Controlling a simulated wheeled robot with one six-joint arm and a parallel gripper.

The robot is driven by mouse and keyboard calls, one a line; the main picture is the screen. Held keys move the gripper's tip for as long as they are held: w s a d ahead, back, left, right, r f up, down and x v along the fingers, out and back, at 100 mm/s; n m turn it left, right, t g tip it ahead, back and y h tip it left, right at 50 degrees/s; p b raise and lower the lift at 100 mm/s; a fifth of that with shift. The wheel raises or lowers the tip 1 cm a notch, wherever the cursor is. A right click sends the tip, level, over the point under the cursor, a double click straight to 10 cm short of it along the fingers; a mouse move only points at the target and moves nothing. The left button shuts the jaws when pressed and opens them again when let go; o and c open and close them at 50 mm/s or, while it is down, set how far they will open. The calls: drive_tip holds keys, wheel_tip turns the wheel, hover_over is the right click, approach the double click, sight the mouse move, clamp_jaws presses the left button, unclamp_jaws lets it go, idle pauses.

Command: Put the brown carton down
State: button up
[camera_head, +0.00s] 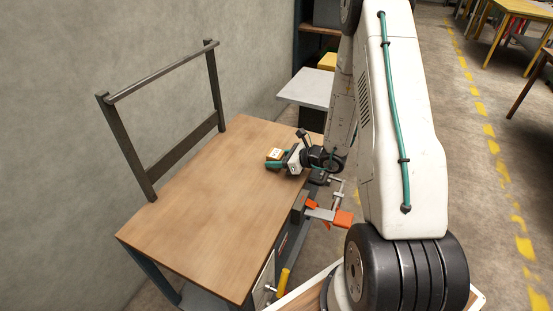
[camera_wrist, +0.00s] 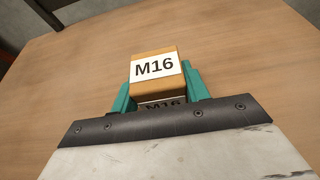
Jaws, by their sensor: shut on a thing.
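The brown carton (camera_wrist: 157,88) is a small box with a white label reading M16. In the wrist view it sits between the two teal fingers of my gripper (camera_wrist: 160,90), which is shut on it. In the head view the carton (camera_head: 275,154) is at the far right part of the wooden workbench (camera_head: 200,210), with my gripper (camera_head: 278,160) reaching over the bench from the right. The carton is low over the bench top or on it; I cannot tell whether it touches.
A dark metal frame (camera_head: 155,72) stands along the bench's back edge by the wall. A vise with orange parts (camera_head: 343,218) is at the right edge. A grey shelf or table top (camera_head: 308,90) lies beyond the far end. Most of the bench top is clear.

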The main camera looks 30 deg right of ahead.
drive_tip(key=o, duration=1.2)
